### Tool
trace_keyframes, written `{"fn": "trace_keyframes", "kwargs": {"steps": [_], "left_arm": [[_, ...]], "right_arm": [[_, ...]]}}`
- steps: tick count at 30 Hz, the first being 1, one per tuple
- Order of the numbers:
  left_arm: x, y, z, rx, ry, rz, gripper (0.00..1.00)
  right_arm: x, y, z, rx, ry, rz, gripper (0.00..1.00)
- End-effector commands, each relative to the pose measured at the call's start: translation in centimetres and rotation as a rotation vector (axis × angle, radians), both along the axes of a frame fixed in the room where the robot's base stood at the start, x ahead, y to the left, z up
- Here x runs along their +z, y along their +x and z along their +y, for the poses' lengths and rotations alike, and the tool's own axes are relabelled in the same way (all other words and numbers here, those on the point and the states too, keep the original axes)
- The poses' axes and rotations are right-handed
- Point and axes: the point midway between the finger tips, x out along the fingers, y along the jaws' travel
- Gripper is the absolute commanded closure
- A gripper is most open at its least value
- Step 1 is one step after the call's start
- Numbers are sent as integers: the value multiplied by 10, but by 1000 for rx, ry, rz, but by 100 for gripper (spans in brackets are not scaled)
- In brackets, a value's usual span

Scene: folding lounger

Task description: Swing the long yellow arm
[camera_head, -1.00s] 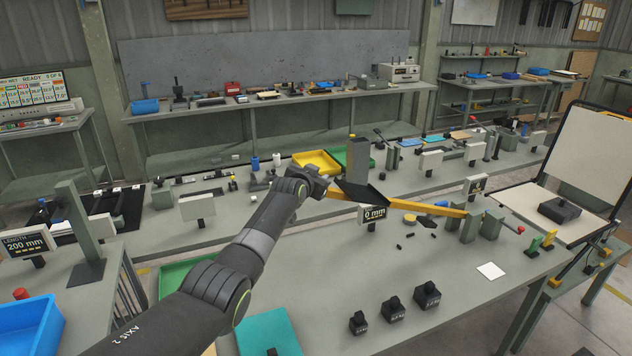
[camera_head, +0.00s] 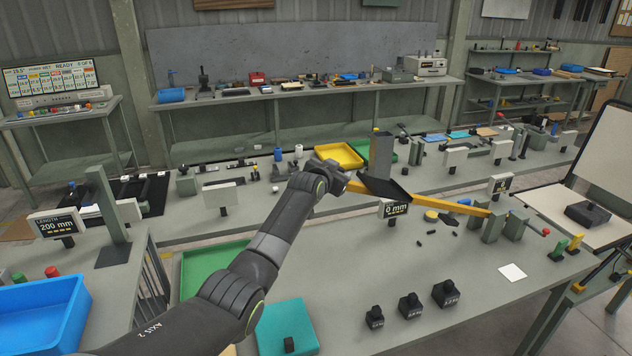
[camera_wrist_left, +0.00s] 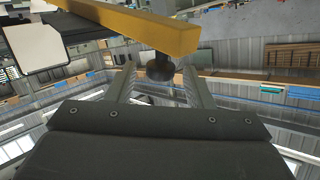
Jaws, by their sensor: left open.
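The long yellow arm (camera_head: 430,200) runs from a grey-green pivot block (camera_head: 490,226) on the bench leftward to my left gripper (camera_head: 341,179). A dark pan sits near its left end. In the left wrist view the yellow arm (camera_wrist_left: 145,25) crosses above my left gripper (camera_wrist_left: 158,78). A dark round knob (camera_wrist_left: 160,67) hangs under the bar, between the open fingertips. I cannot tell whether the fingers touch it. My right gripper is not in view.
A grey upright post (camera_head: 381,153) stands behind the yellow arm. A "0 mm" display (camera_head: 395,209) stands under it. Several black weights (camera_head: 410,305) and a white card (camera_head: 512,272) lie on the near bench. A yellow tray (camera_head: 338,155) lies behind.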

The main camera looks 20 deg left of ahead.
Motion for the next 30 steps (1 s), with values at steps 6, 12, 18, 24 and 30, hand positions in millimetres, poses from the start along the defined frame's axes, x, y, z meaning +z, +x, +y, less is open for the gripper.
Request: {"fn": "trace_keyframes", "kwargs": {"steps": [6,12,18,24,30], "left_arm": [[4,-19,3,0,0,-1,53],[9,-37,6,0,1,-3,53],[14,-58,9,0,0,-2,53],[21,-81,12,0,1,-3,53],[29,-106,16,0,0,-4,53]], "right_arm": [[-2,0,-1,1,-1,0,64],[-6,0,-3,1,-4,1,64],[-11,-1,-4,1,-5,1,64],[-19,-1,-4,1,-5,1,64],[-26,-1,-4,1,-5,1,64]]}}
